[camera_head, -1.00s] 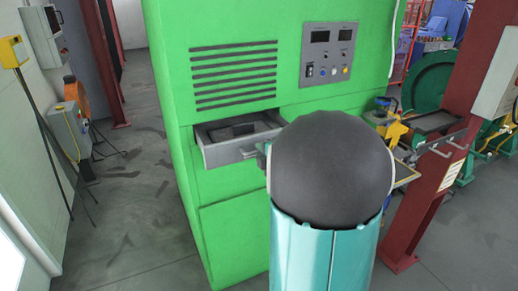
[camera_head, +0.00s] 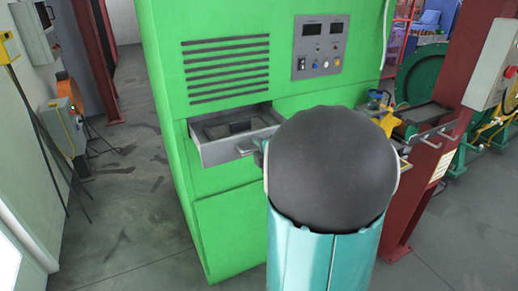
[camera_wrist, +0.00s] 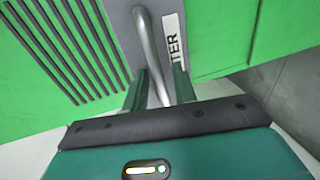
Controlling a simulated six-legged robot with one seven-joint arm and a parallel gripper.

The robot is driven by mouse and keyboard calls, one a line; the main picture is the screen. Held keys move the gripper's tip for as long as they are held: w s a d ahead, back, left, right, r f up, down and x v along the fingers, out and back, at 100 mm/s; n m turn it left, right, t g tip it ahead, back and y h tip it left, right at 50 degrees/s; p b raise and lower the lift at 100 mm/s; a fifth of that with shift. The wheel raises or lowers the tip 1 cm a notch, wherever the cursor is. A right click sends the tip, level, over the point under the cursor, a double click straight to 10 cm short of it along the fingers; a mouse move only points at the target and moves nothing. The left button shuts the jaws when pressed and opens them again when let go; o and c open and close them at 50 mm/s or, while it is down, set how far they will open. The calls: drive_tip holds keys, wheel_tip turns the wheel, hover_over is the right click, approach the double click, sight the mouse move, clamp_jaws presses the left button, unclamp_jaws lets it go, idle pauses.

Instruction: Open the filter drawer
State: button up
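The filter drawer (camera_head: 225,152) is a grey tray in the front of the green cabinet, below the slotted vent. It stands partly pulled out, and its open top with a dark recess shows. In the wrist view its grey bar handle (camera_wrist: 149,45) runs beside a white label (camera_wrist: 174,40) ending in "TER". My gripper (camera_wrist: 160,82) has one dark finger on each side of the handle, shut on it; finger contact is hard to see. In the head view my arm's dark round joint hides most of the gripper and the drawer's right end.
The green cabinet (camera_head: 235,220) carries a control panel (camera_head: 320,47) with displays and buttons. A red post (camera_head: 425,185) and a dark tray (camera_head: 428,113) stand at right. At left are a wall box (camera_head: 62,128) and cables. Grey floor (camera_head: 125,215) left of the cabinet is clear.

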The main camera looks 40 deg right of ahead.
drive_tip(key=v, duration=1.4)
drive_tip(key=shift+w, duration=0.15)
drive_tip(key=w+a+r+m+g+h, duration=0.1)
drive_tip(key=w+a+m+g, duration=0.1)
drive_tip(key=a+m, duration=0.3)
drive_tip(key=w+a+r+m+g, duration=0.1)
drive_tip(key=a+m+g, duration=0.1)
drive_tip(key=a+m, duration=0.35)
drive_tip(key=s+a+f+m+g+y, duration=0.1)
drive_tip(key=s+a, duration=0.3)
drive_tip(key=a, duration=0.6)
drive_tip(key=s+a+f+m+g+y, duration=0.1)
drive_tip(key=s+a+m+g+y, duration=0.2)
drive_tip(key=a, duration=0.7)
drive_tip(key=shift+s+f+g+y, duration=0.15)
drive_tip(key=shift+s+g+y, duration=0.5)
drive_tip(key=shift+s, duration=0.2)
